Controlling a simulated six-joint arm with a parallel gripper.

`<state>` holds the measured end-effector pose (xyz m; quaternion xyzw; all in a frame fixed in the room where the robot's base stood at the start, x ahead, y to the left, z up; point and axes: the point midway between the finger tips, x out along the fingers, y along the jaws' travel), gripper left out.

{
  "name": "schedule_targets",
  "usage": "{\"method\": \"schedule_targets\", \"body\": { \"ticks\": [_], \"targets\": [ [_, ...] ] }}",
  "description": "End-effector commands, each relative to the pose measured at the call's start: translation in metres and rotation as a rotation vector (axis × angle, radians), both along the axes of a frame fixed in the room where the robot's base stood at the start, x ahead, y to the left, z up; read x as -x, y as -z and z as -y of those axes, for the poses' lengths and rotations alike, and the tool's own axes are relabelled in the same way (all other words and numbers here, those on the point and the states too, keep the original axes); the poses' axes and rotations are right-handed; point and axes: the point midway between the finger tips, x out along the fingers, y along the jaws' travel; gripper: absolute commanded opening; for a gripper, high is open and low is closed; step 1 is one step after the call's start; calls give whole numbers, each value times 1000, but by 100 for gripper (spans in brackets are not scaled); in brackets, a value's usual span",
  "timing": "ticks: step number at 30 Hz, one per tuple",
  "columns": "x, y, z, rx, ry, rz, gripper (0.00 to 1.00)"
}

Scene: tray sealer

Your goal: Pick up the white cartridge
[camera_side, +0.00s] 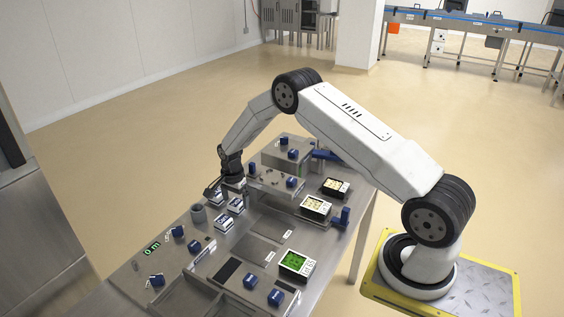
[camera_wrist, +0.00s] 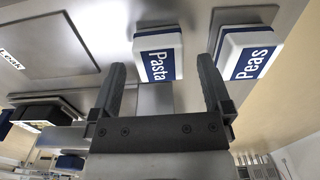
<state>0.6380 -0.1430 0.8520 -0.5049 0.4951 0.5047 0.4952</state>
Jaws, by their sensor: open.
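Several white cartridges with blue labels stand together on the steel table by my gripper in the side view, one of them in front of it (camera_side: 236,205) and another nearer the camera (camera_side: 224,222). In the wrist view one reads "Pasta" (camera_wrist: 158,52) and one reads "Peas" (camera_wrist: 246,50). My gripper (camera_wrist: 162,82) is open and empty, its two dark fingers spread. The Pasta cartridge shows in the gap between the fingertips, and Peas is to the right of the right finger. Contact with any cartridge cannot be told. In the side view my gripper (camera_side: 223,187) is low over the cartridges.
Food trays, one green (camera_side: 296,265) and one pale (camera_side: 316,206), sit on the table's right side. Blue knobs (camera_side: 194,246) and a raised steel housing (camera_side: 285,152) stick up. The wrist view shows a "Leak" label (camera_wrist: 11,60).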

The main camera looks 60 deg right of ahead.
Motion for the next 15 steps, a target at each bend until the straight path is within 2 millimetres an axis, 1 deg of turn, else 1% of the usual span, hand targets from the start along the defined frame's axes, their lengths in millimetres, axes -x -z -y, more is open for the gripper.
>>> {"method": "schedule_targets", "body": {
  "ticks": [1,3,6,15],
  "targets": [
    [0,7,0,-1,0,-1,100],
    [0,13,0,-2,-1,-1,100],
    [0,18,0,-2,-1,1,100],
    [0,21,0,-2,-1,2,100]
  ]
}}
